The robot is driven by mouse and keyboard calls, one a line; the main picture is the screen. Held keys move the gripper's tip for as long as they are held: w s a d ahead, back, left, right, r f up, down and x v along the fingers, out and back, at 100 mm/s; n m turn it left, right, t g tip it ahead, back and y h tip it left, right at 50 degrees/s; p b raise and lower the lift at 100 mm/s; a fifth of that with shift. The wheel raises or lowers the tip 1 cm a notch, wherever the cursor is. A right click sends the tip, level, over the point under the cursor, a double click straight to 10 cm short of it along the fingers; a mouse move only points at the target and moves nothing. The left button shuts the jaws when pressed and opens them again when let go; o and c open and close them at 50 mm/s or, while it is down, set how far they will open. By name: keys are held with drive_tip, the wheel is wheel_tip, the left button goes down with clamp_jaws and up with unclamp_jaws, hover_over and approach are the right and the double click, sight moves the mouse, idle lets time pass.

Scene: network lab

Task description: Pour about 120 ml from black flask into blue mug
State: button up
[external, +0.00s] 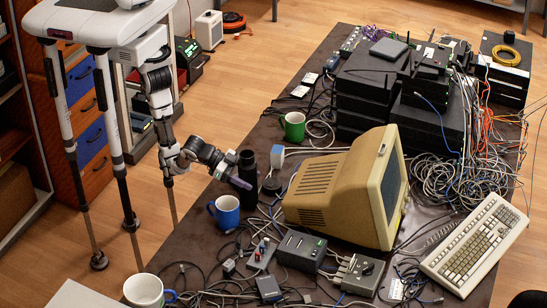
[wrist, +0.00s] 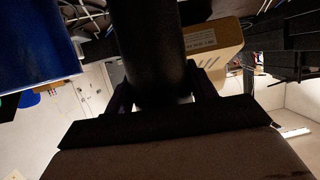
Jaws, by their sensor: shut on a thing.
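My gripper (external: 240,183) is shut on the black flask (external: 248,165) and holds it upright at the table's left side. In the wrist view the flask (wrist: 150,40) stands between the two fingers of my gripper (wrist: 157,88). I cannot tell whether its base touches the table. The blue mug (external: 228,217) stands upright just in front of the flask and slightly left, apart from it. It appears as a large blue shape at the upper left of the wrist view (wrist: 35,45). The contents of flask and mug are not visible.
A beige monitor (external: 330,190) stands right of the flask. A green mug (external: 294,126) is behind, and a white mug (external: 144,291) is at the front left. Cables, small boxes (external: 300,250) and a keyboard (external: 475,243) crowd the table (external: 190,240).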

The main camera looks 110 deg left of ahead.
drive_tip(key=shift+r, duration=0.1)
drive_tip(key=shift+d+m+y, duration=0.1)
drive_tip(key=shift+m+y, duration=0.3)
drive_tip(key=shift+m, duration=0.1)
drive_tip(key=shift+r+m+t+y+p, duration=0.4)
drive_tip(key=shift+r+m+p, duration=0.15)
drive_tip(key=shift+r, duration=0.2)
drive_tip(key=m, duration=0.1)
drive_tip(key=f+m+t+y+b, duration=0.1)
drive_tip(key=m, duration=0.1)
drive_tip(key=shift+s+d, duration=0.15)
drive_tip(key=shift+d, duration=0.25)
drive_tip(key=shift+a+r+m+t+y+p, duration=0.2)
drive_tip(key=shift+r+m+t+y+p, duration=0.25)
drive_tip(key=shift+r+m, duration=0.2)
drive_tip(key=shift+a+f+m+b, duration=0.15)
drive_tip(key=shift+f+m+b, duration=0.15)
drive_tip(key=shift+f+b, duration=0.15)
drive_tip(key=shift+a+f+m+t+y+b, duration=0.3)
drive_tip(key=shift+f+m+t, duration=0.4)
drive_tip(key=shift+m, duration=0.4)
drive_tip(key=shift+a+f+m+t, duration=0.25)
drive_tip(key=shift+m+t, duration=0.2)
drive_tip(key=shift+m, duration=0.45)
drive_tip(key=shift+d+r+m+t, duration=0.45)
drive_tip(key=shift+r+m, duration=0.25)
drive_tip(key=shift+m, duration=0.1)
